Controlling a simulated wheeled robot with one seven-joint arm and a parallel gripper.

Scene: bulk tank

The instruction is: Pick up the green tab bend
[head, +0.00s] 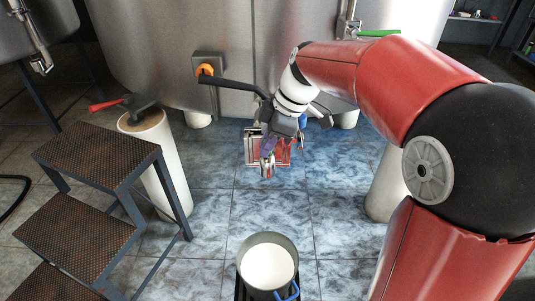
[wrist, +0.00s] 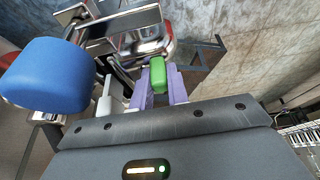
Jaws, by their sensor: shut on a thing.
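In the wrist view the green tab (wrist: 158,75) sits between the two purple fingers of my gripper (wrist: 160,84), which is shut on it. Shiny metal pipework (wrist: 140,42) shows just beyond the tab; I take it to be the bend's body. In the head view my gripper (head: 268,146) points down in front of the tank. A shiny metal piece (head: 267,166) hangs at its fingertips, over the tiled floor or close to the red rack behind. The tab is hidden in the head view.
A red rack (head: 286,154) stands close behind the gripper. A blue cylinder (wrist: 45,76) is left of the fingers in the wrist view. A pot of white liquid (head: 267,263) stands in front. Steps (head: 95,155) and a white post (head: 160,165) stand left. Tiled floor is open between.

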